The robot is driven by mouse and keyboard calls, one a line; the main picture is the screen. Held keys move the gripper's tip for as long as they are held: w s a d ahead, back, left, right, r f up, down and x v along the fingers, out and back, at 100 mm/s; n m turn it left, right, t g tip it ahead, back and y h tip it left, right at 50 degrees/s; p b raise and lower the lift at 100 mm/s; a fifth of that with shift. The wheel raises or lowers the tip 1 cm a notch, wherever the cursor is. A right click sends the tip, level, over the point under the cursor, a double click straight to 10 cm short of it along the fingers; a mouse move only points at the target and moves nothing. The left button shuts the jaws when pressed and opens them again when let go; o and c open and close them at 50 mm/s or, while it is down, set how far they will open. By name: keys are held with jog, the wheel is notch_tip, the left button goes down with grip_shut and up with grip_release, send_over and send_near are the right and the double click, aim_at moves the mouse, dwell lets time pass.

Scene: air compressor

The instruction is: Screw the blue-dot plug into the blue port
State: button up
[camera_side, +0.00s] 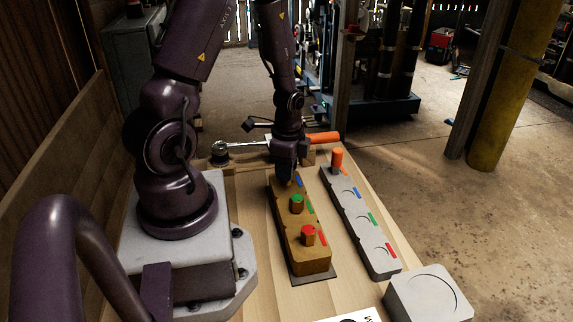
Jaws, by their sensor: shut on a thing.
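The brass-coloured block (311,264) lies along the table with blue, green and red labels on its right side. Its green-dot plug (297,204) and red-dot plug (308,236) stand upright in it. My gripper (286,180) points down over the block's far end, beside the blue label (298,181). It is shut on what seems to be the blue-dot plug, which the fingers mostly hide. I cannot tell how deep the plug sits. A grey block (359,226) to the right has blue, green and red labels beside round marks, which look empty.
An orange plug-like piece (337,160) stands at the grey block's far end. A wrench with an orange handle (322,138) lies behind my gripper. A pale grey box (428,296) is at the front right. A narrow table strip separates the two blocks.

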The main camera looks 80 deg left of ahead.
jog(key=shift+f, duration=0.45)
jog(key=o, duration=1.1)
jog(key=shift+c, duration=0.2)
notch_tip(320, 180, up, 13)
jog(key=shift+w, duration=0.15)
jog(key=shift+d, duration=0.1)
jog(key=shift+c, duration=0.6)
notch_tip(320, 180, down, 4)
jog(key=shift+r, duration=0.2)
jog(key=shift+f, duration=4.75)
